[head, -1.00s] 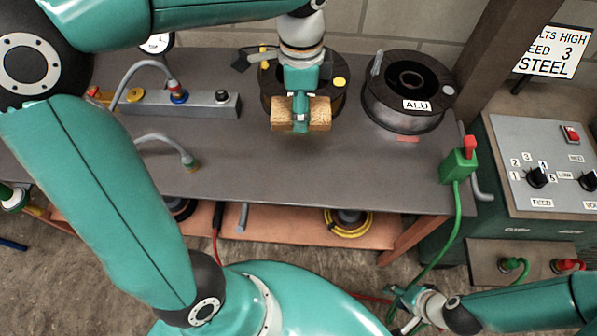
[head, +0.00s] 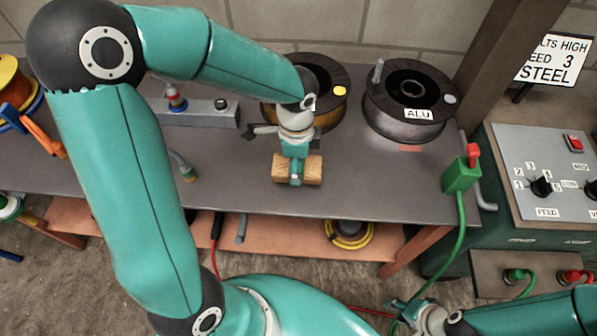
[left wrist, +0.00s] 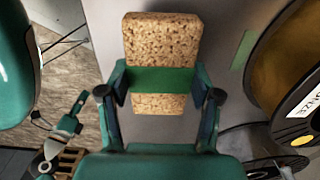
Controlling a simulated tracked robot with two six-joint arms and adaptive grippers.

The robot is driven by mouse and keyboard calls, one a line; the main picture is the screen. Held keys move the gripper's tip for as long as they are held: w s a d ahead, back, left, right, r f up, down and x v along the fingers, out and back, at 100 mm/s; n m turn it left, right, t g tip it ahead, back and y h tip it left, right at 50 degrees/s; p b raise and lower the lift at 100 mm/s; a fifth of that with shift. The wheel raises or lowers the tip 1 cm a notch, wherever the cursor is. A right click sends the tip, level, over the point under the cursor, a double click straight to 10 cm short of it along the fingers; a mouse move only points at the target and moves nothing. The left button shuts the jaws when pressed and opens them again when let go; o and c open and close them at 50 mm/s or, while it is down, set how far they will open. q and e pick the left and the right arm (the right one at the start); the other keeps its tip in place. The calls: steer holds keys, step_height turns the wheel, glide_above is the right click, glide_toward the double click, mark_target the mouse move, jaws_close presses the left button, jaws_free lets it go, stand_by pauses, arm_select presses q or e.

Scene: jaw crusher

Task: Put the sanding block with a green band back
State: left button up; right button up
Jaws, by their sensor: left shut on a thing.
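The sanding block (head: 310,169) is a cork-brown block above the front middle of the bench. The left wrist view shows its speckled cork face (left wrist: 162,45) and the green band around it. My left gripper (head: 296,172) is shut on the block across the band, one finger on each side. Whether the block touches the bench top cannot be told. A flat green patch (left wrist: 243,50) lies on the grey surface to the right of the block in the left wrist view. My right gripper (head: 402,314) is low at the right, its small fingers apart and empty.
The ALU spool (head: 405,105) and a darker spool (head: 330,112) stand behind the block. A grey bar with fittings (head: 200,112) lies to the left. A green clamp with cable (head: 461,172) sits at the bench's right edge. The bench top (head: 375,185) right of the block is clear.

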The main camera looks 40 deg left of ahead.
arm_select(q)
steer(key=shift+f, duration=1.85)
steer(key=o, duration=1.1)
steer(key=shift+f+b, duration=0.1)
steer(key=shift+b, duration=0.2)
steer(key=shift+r, duration=0.35)
step_height(320, 180, up, 12)
steer(key=shift+f+p, duration=0.2)
steer(key=shift+p, duration=0.55)
